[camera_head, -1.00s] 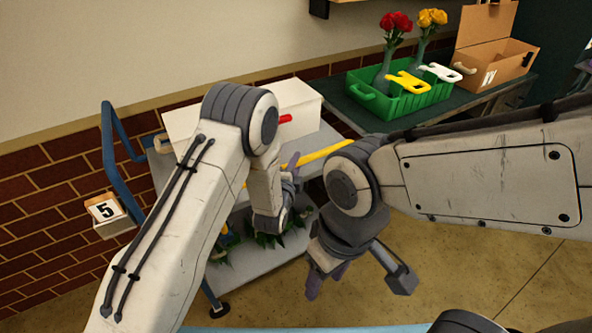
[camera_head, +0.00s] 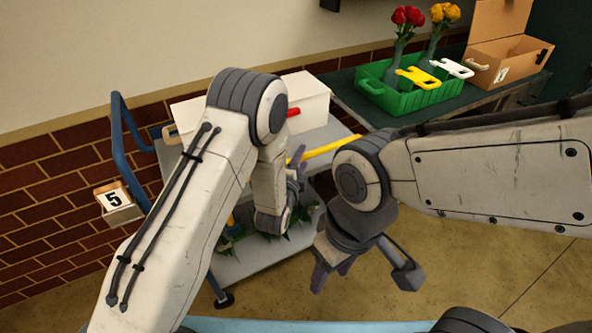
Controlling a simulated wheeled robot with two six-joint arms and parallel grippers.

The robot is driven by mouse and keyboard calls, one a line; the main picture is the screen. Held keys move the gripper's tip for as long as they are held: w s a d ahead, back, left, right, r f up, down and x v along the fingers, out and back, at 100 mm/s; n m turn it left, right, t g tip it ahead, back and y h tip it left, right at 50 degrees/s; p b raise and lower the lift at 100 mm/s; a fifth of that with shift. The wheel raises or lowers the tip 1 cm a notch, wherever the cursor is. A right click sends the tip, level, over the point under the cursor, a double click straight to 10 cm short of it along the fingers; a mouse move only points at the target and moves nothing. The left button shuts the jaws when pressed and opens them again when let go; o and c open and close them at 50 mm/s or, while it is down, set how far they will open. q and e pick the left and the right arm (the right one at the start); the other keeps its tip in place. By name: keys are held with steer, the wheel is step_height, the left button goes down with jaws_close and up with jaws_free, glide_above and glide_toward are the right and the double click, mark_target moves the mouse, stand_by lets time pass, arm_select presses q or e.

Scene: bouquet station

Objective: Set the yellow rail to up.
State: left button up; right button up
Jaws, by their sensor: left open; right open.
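The yellow rail (camera_head: 331,146) is a bar along the near edge of the grey cart's top shelf (camera_head: 308,139). Only its right part shows clearly; my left arm hides the rest, so I cannot tell its full position. My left gripper (camera_head: 297,174) is open beside the rail's visible stretch, at the cart's front. I cannot tell whether it touches the rail. My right gripper (camera_head: 333,272) is open and empty, lower and nearer to me, in front of the cart and apart from the rail.
A white box (camera_head: 303,92) sits on the cart's top. Leafy plants (camera_head: 240,238) lie on its lower shelf. A green crate (camera_head: 390,98) and cardboard box (camera_head: 500,62) stand on the dark table.

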arm_select(q)
steer(key=b+v, duration=0.1)
steer(key=v, duration=0.7)
